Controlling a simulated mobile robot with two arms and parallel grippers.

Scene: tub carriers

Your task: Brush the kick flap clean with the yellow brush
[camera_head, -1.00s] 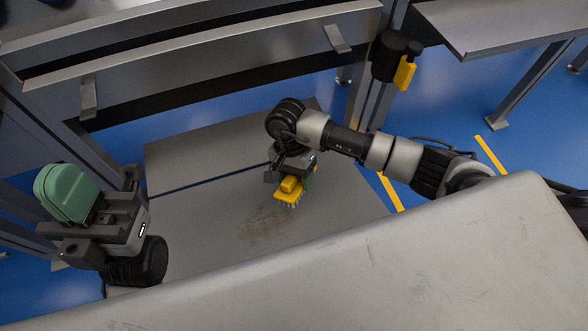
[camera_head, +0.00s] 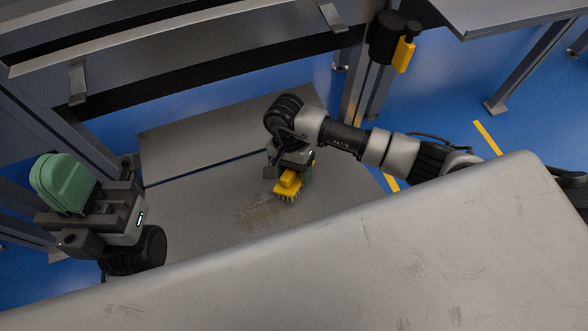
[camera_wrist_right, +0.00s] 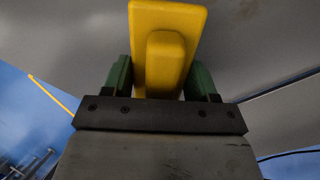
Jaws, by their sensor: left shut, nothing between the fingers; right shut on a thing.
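The yellow brush (camera_head: 287,184) is in my right gripper (camera_head: 293,166), bristles down, over the grey panel that looks like the kick flap (camera_head: 195,213). A brownish dirt patch (camera_head: 260,213) marks the flap. The bristles are at the patch's upper right edge; I cannot tell whether they touch. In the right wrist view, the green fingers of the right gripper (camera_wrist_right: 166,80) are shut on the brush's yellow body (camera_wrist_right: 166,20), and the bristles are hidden. My left gripper (camera_head: 62,182), with green fingers, is shut and empty at the left, away from the flap.
A large grey worn surface (camera_head: 400,255) fills the foreground and hides the near part of the flap. Metal frame rails (camera_head: 180,65) run behind. A black holder with a yellow part (camera_head: 403,54) is on a post at upper right. Blue floor lies beyond.

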